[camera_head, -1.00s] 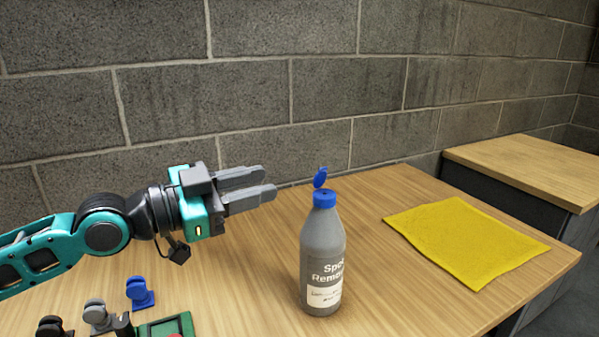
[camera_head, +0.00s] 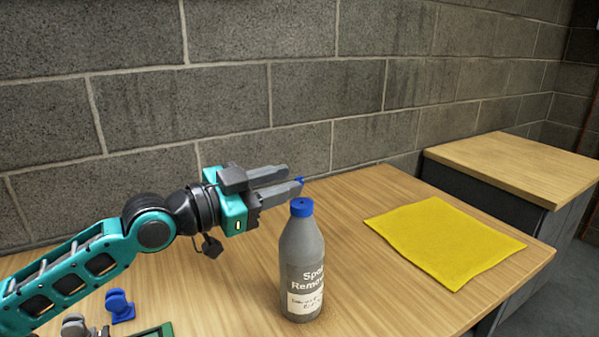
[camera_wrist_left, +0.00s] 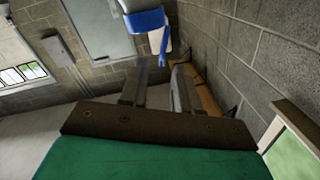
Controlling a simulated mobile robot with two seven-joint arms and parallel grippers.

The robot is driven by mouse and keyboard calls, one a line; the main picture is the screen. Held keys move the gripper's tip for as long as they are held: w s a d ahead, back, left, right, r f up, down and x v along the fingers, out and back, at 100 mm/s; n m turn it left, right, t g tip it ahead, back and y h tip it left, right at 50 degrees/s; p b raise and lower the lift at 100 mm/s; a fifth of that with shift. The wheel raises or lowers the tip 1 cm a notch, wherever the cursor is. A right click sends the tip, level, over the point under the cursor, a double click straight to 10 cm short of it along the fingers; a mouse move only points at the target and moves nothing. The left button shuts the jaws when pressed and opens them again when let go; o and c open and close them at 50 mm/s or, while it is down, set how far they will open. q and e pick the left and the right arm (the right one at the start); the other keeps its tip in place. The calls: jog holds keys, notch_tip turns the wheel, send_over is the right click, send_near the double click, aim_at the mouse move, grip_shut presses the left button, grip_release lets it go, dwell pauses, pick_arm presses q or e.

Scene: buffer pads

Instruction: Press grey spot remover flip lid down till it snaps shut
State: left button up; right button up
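The grey spot remover bottle (camera_head: 302,262) stands upright on the table, with a blue cap (camera_head: 301,207) on top. Its blue flip lid (camera_head: 300,180) is raised open above the cap, mostly hidden behind my fingertips. My left gripper (camera_head: 295,177) is empty, its fingers apart, with the tips right beside the lid; I cannot tell whether they touch it. In the left wrist view the lid (camera_wrist_left: 163,44) and cap (camera_wrist_left: 146,20) lie just beyond the open left fingers (camera_wrist_left: 160,68). My right gripper is not in view.
A yellow cloth (camera_head: 445,240) lies flat to the right of the bottle. A blue small part (camera_head: 119,306) and other small items sit at the front left. A block wall (camera_head: 230,105) stands behind the table, and a lower wooden-topped cabinet (camera_head: 515,165) is at the right.

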aim_at(296, 179)
pick_arm(q)
jog(key=shift+x, duration=2)
grip_shut()
